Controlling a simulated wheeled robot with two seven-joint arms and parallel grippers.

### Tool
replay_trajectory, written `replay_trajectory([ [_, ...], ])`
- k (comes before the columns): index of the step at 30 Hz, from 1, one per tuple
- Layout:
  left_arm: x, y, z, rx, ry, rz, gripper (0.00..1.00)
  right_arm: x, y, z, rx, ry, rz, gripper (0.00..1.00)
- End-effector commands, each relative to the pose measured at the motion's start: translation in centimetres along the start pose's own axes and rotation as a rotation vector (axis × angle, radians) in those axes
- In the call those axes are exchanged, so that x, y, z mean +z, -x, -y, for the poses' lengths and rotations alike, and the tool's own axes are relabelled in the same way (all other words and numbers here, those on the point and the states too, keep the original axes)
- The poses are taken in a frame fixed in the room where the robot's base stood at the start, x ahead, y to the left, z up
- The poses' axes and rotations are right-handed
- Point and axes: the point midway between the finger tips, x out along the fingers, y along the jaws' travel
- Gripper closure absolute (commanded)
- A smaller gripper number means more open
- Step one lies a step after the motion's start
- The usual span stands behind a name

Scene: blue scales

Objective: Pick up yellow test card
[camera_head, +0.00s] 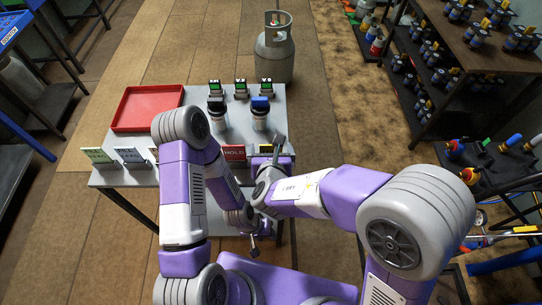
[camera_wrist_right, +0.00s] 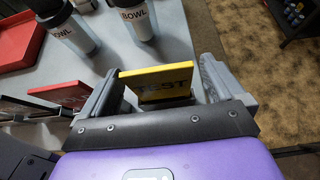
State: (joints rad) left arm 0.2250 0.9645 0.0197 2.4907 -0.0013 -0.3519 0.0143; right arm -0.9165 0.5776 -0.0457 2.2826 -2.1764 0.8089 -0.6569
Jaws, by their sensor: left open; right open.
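The yellow test card (camera_wrist_right: 158,82) stands upright between the two fingers of my right gripper (camera_wrist_right: 162,90) in the right wrist view. A gap shows on each side, and the fingers are open. In the head view the card (camera_head: 266,149) is partly hidden by my right gripper (camera_head: 274,155), at the table's front right. My left gripper (camera_head: 254,242) is open and empty, low in front of the table's front edge.
A red HOLD card (camera_head: 234,153) stands just left of the yellow card. Two bottles (camera_head: 260,115) stand behind, with green-topped items (camera_head: 240,88) farther back. A red tray (camera_head: 147,108) lies at the table's left. Pale cards (camera_head: 98,156) stand at the front left.

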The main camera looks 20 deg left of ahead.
Motion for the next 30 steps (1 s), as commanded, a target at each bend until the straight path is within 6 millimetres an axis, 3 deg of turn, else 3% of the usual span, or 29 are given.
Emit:
replay_trajectory([
  [6, 0.0, 0.0, 0.0, 0.000, 0.000, 0.000, 0.57, 0.1, -0.1, 0.0, 0.000, -0.001, 0.000, 0.04],
  [17, 0.0, 0.0, 0.0, 0.000, 0.000, 0.000, 0.57, 0.0, 0.0, 0.0, 0.000, -0.001, 0.000, 0.59],
  [25, 0.0, 0.2, -0.1, 0.000, 0.000, 0.000, 0.57, 0.5, 0.2, 0.0, 0.000, -0.001, 0.001, 0.59],
  [30, 0.1, 1.5, -0.6, 0.000, 0.000, 0.000, 0.57, 3.0, 1.5, 0.0, 0.001, -0.005, 0.004, 0.59],
])
